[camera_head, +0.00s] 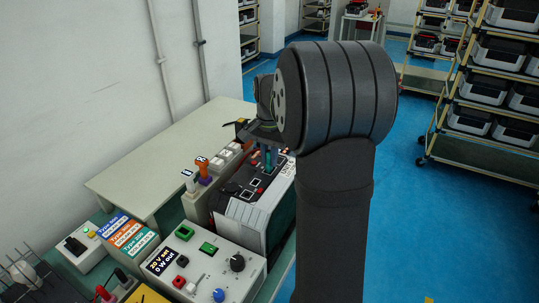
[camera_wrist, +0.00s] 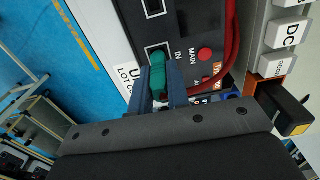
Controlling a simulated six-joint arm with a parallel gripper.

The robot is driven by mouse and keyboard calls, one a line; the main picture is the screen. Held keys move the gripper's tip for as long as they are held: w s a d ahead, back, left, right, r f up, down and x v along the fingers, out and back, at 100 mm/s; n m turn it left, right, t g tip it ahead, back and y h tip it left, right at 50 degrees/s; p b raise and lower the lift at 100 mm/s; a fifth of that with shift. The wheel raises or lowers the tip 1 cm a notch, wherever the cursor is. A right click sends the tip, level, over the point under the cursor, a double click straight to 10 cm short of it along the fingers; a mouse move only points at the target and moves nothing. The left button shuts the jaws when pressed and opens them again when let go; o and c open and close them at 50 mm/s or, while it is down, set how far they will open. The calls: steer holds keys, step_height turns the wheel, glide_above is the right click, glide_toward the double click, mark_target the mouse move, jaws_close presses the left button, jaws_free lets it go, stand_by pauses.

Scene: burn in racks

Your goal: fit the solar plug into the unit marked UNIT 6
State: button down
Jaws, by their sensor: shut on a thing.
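A green plug (camera_wrist: 157,72) is held between the two blue fingers of my gripper (camera_wrist: 161,88) in the wrist view. It stands over the black top panel of a unit (camera_wrist: 185,28), beside the mark IN and close to a rectangular socket. I cannot tell whether its tip is in a socket. The unit's white label (camera_wrist: 124,80) shows only a "U" and part of "LOT"; its number is hidden. In the head view the same unit (camera_head: 240,212) sits on the bench below my gripper (camera_head: 266,157), which my arm partly hides.
A red MAIN button (camera_wrist: 205,54) and red cable (camera_wrist: 231,45) lie beside the plug. A grey control box (camera_head: 205,262) stands in front of the unit, with orange and white connectors (camera_head: 203,166) left of it. The bench behind (camera_head: 150,175) is clear. Loaded racks (camera_head: 490,80) stand right.

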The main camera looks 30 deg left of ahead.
mark_target(269, 151)
steer(key=shift+f, duration=0.55)
steer(key=c, duration=1.3)
jaws_free()
steer(key=shift+r, duration=0.1)
step_height(269, 151, up, 17)
step_height(269, 151, down, 17)
steer(key=shift+r, duration=0.1)
